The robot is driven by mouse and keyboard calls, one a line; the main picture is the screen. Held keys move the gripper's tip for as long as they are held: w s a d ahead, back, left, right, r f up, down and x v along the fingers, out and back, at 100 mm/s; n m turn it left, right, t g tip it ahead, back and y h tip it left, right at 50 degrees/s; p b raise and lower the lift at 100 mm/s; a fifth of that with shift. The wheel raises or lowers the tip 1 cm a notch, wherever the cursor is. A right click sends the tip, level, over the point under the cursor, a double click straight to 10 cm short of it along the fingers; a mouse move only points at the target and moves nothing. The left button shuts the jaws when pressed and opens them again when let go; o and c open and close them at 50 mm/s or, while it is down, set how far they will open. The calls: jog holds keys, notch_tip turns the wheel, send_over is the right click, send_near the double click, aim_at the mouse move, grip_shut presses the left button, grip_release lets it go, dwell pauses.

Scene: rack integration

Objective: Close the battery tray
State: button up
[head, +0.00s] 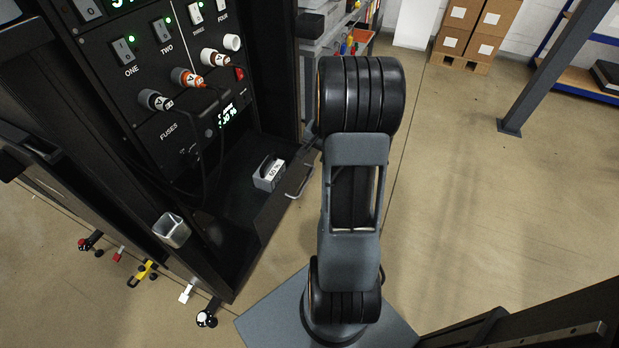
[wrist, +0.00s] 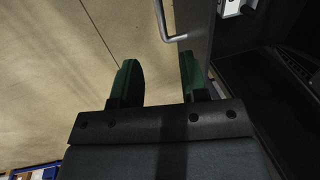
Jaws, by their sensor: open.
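The battery tray (head: 230,228) is a dark tray low in the black rack, standing out from it. Its front panel (head: 279,212) carries a metal bar handle (head: 301,181). A grey battery (head: 269,172) with a white label sits in the tray. In the wrist view, the handle (wrist: 168,22) stands off the front panel (wrist: 201,28), just ahead of my gripper. My gripper (wrist: 157,78) is open and empty, with green fingers apart; the right finger is close to the panel, contact unclear. In the head view my arm hides most of the gripper.
The rack panel (head: 150,100) above the tray has switches, plugs and hanging cables. A metal square cup (head: 171,230) stands at the rack's left edge. Open floor (head: 480,200) lies to the right, with cardboard boxes (head: 477,28) and a grey post (head: 560,60) beyond.

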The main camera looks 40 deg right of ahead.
aim_at(309, 177)
jog(key=f, duration=0.4)
jog(key=w+f+b, duration=0.1)
jog(key=f, duration=0.3)
jog(key=w+a+f, duration=0.1)
jog(key=f, duration=0.3)
jog(key=shift+a+f+b, duration=0.1)
jog(key=shift+f+b, duration=0.05)
jog(key=shift+b, duration=0.15)
grip_shut()
